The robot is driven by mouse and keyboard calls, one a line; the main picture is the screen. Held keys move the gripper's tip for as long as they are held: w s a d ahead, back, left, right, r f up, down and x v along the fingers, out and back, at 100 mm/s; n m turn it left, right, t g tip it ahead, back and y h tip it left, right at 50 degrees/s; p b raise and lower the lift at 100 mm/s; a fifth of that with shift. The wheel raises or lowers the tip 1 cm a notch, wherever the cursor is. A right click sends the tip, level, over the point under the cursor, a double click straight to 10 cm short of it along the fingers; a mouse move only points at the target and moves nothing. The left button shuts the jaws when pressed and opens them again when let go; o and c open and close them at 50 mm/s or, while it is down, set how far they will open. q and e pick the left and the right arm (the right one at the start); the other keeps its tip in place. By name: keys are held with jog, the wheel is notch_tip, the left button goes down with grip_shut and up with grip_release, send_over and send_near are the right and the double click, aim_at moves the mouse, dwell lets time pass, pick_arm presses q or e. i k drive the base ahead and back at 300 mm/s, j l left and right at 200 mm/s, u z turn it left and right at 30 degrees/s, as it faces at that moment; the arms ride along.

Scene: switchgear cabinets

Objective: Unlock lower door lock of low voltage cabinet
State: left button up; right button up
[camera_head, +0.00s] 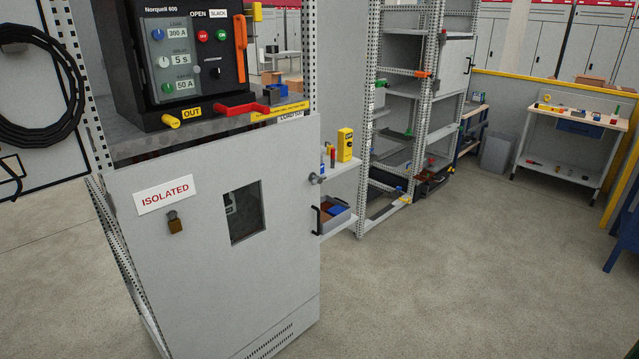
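The cabinet nearest me has a grey lower door (225,260) that looks closed. The door bears an "ISOLATED" label (165,194) and a small dark window (244,212). A brass-coloured padlock-like piece (175,222) sits below the label. A small round metal knob or lock (316,179) is at the door's upper right edge; I cannot tell its locked state. A black handle (319,220) is below it, at the same edge. Neither of my grippers is in view.
A black breaker unit (196,60) with a red handle (242,109) sits above the door. A shelf with a yellow device (345,144) stands beside the cabinet's right edge. Open racks (409,90) and a workbench (573,125) are farther back.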

aim_at(316, 180)
jog(key=i+l, duration=0.3)
jog(key=i+l+u, duration=0.1)
jog(key=i+l, duration=0.5)
jog(key=l, duration=0.25)
jog(key=i+l+u, duration=0.15)
jog(key=i+l, duration=0.45)
jog(key=l, duration=0.25)
